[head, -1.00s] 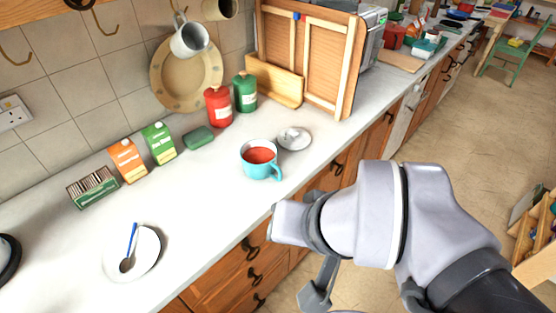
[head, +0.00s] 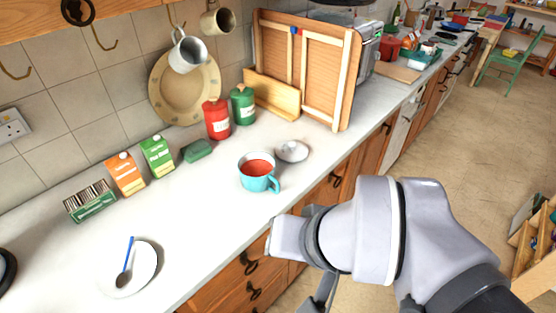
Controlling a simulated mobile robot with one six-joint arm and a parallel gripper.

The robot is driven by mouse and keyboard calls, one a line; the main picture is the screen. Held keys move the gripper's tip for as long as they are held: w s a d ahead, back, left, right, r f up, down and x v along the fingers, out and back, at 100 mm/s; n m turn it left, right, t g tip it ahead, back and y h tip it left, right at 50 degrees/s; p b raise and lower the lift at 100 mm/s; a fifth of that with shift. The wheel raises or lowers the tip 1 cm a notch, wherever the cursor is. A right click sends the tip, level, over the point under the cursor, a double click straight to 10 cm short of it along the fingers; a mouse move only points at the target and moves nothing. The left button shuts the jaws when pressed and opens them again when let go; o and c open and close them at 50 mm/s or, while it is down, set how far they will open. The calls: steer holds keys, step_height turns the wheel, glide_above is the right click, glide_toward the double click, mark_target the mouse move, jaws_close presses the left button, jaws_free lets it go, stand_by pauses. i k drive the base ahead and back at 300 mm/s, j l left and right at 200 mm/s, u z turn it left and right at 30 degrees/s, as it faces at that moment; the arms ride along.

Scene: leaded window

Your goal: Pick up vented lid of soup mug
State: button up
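A teal mug (head: 255,181) with red soup stands upright on the white worktop, its handle towards the lower right. A small round white lid (head: 292,151) with a raised knob lies just behind and to the right of the mug, apart from it; its vents are too small to make out. My gripper (head: 322,290) is only partly in view at the bottom edge, in front of the drawers and below the worktop. My arm hides part of it, and its fingertips are cut off. Nothing is seen touching the mug or lid.
Red (head: 216,119) and green (head: 243,105) canisters stand behind the mug, with a green block (head: 197,150) and cartons (head: 157,156) to the left. A saucer (head: 147,272) with a spoon lies at front left. A wooden panel (head: 343,88) leans behind the lid. The worktop's front is clear.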

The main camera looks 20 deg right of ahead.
mark_target(292, 151)
steer(key=i+l, duration=0.5)
steer(key=i+l+z, duration=0.15)
steer(key=i+l, duration=0.4)
steer(key=i, duration=0.15)
